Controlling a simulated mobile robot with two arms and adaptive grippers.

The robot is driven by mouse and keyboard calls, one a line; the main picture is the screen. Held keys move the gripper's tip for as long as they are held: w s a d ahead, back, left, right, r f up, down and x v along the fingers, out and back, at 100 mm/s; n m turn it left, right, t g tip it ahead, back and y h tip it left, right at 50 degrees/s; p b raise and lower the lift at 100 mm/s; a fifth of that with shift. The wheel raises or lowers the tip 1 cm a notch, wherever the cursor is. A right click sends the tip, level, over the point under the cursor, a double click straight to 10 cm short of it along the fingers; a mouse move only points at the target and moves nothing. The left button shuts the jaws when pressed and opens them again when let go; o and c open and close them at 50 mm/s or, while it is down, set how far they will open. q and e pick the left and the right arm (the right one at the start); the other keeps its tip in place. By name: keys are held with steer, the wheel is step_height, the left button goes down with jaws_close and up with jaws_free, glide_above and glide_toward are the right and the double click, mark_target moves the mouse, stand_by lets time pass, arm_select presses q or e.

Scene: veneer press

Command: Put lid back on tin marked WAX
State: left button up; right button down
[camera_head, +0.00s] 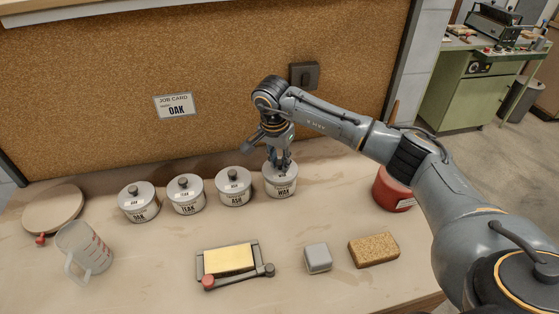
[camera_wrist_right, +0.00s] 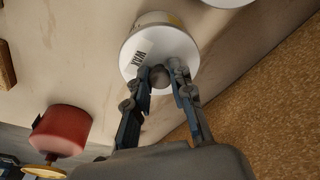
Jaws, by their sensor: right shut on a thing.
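The tin marked WAX (camera_head: 281,188) stands upright at the right end of a row of grey tins. Its round pale lid (camera_wrist_right: 150,46) carries a small WAX label and a dark knob (camera_wrist_right: 159,77). My right gripper (camera_head: 280,163) points down over this tin and is shut on the lid's knob; in the wrist view its fingertips (camera_wrist_right: 160,73) lie on either side of the knob. The lid is over the tin's mouth; whether it is fully seated or slightly raised I cannot tell. My left gripper is not in view.
Lidded tins ASH (camera_head: 234,194), TEAK (camera_head: 186,203) and one more (camera_head: 138,209) stand to the left. A red tin (camera_head: 388,193) is at right. A veneer press (camera_head: 236,265), grey block (camera_head: 318,259), cork block (camera_head: 374,250) and jug (camera_head: 85,253) are in front.

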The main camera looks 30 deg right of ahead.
stand_by(0.7)
steer(key=c, duration=1.1)
jaws_free()
steer(key=shift+o, duration=0.5)
steer(key=o, duration=0.4)
steer(key=shift+r, duration=0.15)
steer(key=shift+r+p, duration=1.8)
steer(key=shift+r, duration=1.55)
